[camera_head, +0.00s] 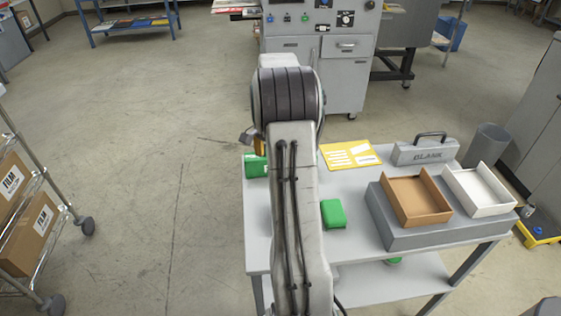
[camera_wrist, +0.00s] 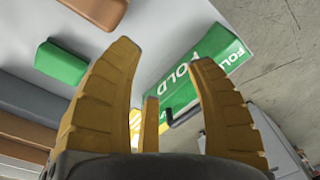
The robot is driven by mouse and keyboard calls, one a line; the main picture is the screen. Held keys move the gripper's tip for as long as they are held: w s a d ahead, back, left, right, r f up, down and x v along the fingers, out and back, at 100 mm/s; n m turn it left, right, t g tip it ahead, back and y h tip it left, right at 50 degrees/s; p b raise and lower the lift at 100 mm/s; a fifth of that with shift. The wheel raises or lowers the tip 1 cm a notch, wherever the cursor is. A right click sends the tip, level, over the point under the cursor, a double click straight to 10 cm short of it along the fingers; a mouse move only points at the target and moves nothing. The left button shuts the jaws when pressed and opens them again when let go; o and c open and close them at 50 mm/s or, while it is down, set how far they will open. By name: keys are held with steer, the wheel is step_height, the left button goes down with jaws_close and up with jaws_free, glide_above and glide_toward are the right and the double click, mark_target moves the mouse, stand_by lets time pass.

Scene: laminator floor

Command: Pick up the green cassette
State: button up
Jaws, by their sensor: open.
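A green lettered box, seemingly the cassette, sits at the table's far left edge in the head view (camera_head: 254,165), partly hidden by my arm. In the wrist view the green box (camera_wrist: 180,88) shows white lettering ending in "OLD" and lies beyond and between my fingers. My gripper (camera_wrist: 165,56) is open with nothing between its yellow fingers. In the head view my arm hides most of it. A second, plain green block (camera_head: 333,214) lies on the table right of my arm; it also shows at the left of the wrist view (camera_wrist: 60,62).
The grey table (camera_head: 355,245) also bears a yellow card (camera_head: 350,154), a grey "BLANK" block with a handle (camera_head: 425,150), and a riser (camera_head: 385,222) with a brown tray (camera_head: 415,198) and a white tray (camera_head: 480,191). A grey machine (camera_head: 330,75) stands behind.

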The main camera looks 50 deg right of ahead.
steer(key=shift+w+d+r+m+t+h+p, duration=0.25)
steer(key=shift+w+d+m, duration=0.5)
steer(key=shift+d+m, duration=0.95)
steer(key=shift+w+d+f+m+t+h+p, duration=0.15)
steer(key=shift+w+d+m+p, duration=0.45)
steer(key=shift+d+m, duration=1.05)
steer(key=shift+w+d+r+m+t+h+p, duration=0.1)
steer(key=shift+w+d+m, duration=0.95)
steer(key=shift+m, duration=1.1)
steer(key=f+p, duration=0.1)
steer(key=p, duration=0.1)
steer(key=f+p, duration=0.1)
steer(key=p, duration=0.1)
steer(key=shift+s+d+f+p, duration=0.15)
steer(key=shift+d+f+p, duration=0.15)
steer(key=shift+f+p, duration=0.05)
steer(key=shift+w+d+f+p, duration=0.1)
steer(key=shift+f+p, duration=0.45)
steer(key=shift+f, duration=0.05)
steer(key=shift+w+d+f+p, duration=0.1)
steer(key=shift+f+p, duration=0.4)
steer(key=shift+f, duration=0.1)
steer(key=shift+o, duration=0.2)
jaws_close()
